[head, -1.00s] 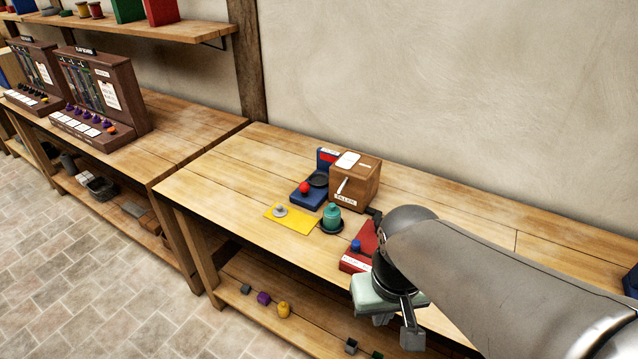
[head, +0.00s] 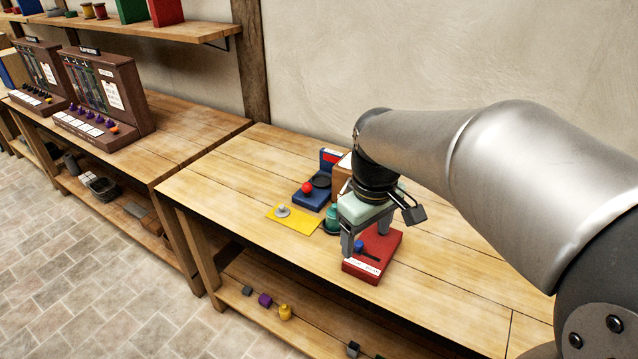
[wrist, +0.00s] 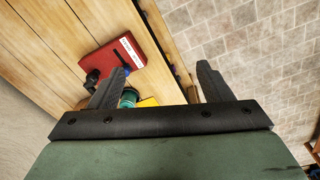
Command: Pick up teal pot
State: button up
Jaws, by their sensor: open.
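The teal pot (head: 331,214) stands on the workbench in the head view, on a dark round base beside the yellow sheet. My gripper and arm partly cover it. In the wrist view the teal pot (wrist: 129,97) shows just beyond the left finger, partly hidden by my gripper. My gripper (head: 364,240) is open and empty, above the bench over the red block, to the right of the pot in the head view. Its two fingers stand wide apart in the wrist view (wrist: 155,85).
A red block with a blue knob (head: 380,250) lies below my gripper. A blue stand with a red ball (head: 313,192) and a yellow sheet (head: 290,222) are close to the pot. A wooden box (head: 341,172) behind is mostly hidden by my arm. Bare bench (head: 225,180) lies to the left.

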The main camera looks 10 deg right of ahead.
jog(key=w+n+b, duration=0.2)
jog(key=w+n, duration=0.6)
jog(key=w, duration=0.9)
jog(key=n+b, duration=0.2)
jog(key=n, duration=0.6)
send_over(334, 204)
notch_tip(334, 204, down, 7)
jog(key=shift+g, duration=0.4)
notch_tip(334, 204, down, 11)
jog(key=shift+w+f+p, duration=0.15)
jog(key=shift+f+p, duration=0.05)
jog(key=shift+p, duration=0.7)
jog(key=f, duration=0.1)
jog(key=f+p, duration=0.1)
jog(key=f, duration=0.2)
jog(key=shift+s+d+f+p, duration=0.2)
jog(key=shift+s+f+p, duration=0.05)
jog(key=shift+s+p, duration=0.15)
jog(key=shift+w+f, duration=0.1)
jog(key=shift+f, duration=0.5)
jog(key=c, duration=1.3)
jog(key=shift+r, duration=0.1)
jog(key=shift+c, duration=0.6)
jog(key=shift+r, duration=0.1)
